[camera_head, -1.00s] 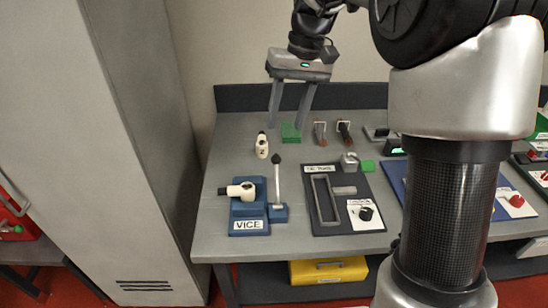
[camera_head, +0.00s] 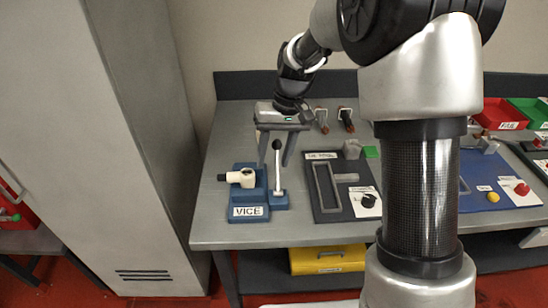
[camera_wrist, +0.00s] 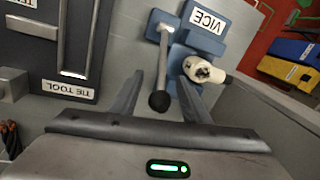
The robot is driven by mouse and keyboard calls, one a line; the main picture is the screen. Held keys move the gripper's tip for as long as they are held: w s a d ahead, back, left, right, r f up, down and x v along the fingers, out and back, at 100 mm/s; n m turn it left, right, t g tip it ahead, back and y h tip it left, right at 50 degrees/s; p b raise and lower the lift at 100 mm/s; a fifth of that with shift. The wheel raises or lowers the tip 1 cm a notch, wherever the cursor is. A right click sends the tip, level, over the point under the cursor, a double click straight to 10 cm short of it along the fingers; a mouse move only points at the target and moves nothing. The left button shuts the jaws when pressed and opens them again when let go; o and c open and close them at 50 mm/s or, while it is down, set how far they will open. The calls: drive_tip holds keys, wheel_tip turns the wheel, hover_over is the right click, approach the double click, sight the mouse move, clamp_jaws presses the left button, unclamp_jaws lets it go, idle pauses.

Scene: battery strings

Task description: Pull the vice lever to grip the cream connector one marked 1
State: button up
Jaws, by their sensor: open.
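The blue vice (camera_head: 248,211), labelled VICE, stands at the left of the bench. The cream connector (camera_head: 241,177) lies in it with its black end to the left; no mark 1 is legible. The connector also shows in the wrist view (camera_wrist: 204,70). The vice lever (camera_head: 279,182) stands nearly upright at the vice's right side, with a black ball knob (camera_wrist: 159,101) on top. My gripper (camera_head: 273,163) is open above the lever. In the wrist view its two fingers (camera_wrist: 160,76) lie either side of the lever's knob and upper shaft, not closed on them.
A dark tie tool board (camera_head: 325,215) with a knob lies right of the vice. A yellow drawer box (camera_head: 328,260) is under the bench. A tall grey cabinet (camera_head: 110,120) stands left. My arm hides part of the bench.

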drive_tip(key=c, duration=1)
drive_tip(key=shift+c, duration=0.2)
